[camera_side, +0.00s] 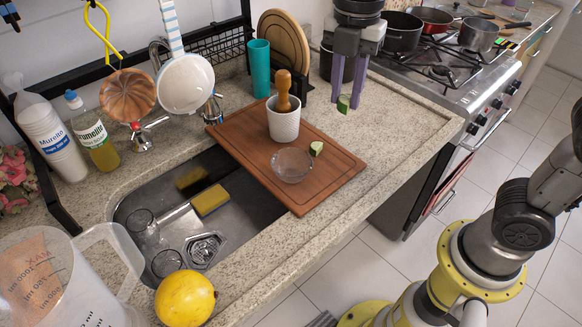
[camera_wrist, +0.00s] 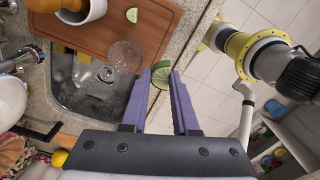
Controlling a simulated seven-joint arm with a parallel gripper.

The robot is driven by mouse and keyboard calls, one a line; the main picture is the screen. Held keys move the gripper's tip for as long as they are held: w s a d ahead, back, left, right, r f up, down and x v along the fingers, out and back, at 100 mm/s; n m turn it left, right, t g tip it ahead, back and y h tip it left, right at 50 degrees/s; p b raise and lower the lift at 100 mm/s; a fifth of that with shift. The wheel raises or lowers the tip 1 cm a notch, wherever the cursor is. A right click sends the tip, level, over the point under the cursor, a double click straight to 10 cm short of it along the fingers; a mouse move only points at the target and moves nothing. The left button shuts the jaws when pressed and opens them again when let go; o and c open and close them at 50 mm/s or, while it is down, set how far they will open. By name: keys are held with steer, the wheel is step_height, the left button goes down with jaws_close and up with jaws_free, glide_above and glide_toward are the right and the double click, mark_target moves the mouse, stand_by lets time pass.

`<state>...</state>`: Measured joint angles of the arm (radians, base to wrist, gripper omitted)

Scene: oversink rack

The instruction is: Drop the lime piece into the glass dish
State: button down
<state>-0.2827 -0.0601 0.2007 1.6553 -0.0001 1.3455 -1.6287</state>
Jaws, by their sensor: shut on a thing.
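My gripper (camera_side: 345,99) has purple fingers shut on a green lime piece (camera_side: 343,104). It holds the piece in the air, up and right of the clear glass dish (camera_side: 292,165) in the side view. In the wrist view the lime piece (camera_wrist: 161,77) shows between the fingertips (camera_wrist: 160,71), and the dish (camera_wrist: 125,56) lies to their upper left. The dish sits on a wooden board (camera_side: 340,178) and looks empty. A second lime piece (camera_side: 316,148) rests on the board beside the dish.
A white textured cup (camera_side: 283,124) holding a wooden pestle (camera_side: 283,88) stands on the board behind the dish. The sink (camera_side: 235,222) lies left of the board. A teal cup (camera_side: 260,68) and the stove (camera_side: 440,65) are farther back.

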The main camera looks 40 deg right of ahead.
steer(key=w+a+f, duration=0.2)
steer(key=w+a, duration=0.2)
steer(key=w, duration=0.2)
step_height(320, 180, down, 7)
steer(key=shift+w+a, duration=0.2)
steer(key=shift+w, duration=0.05)
steer(key=c, duration=0.6)
jaws_free()
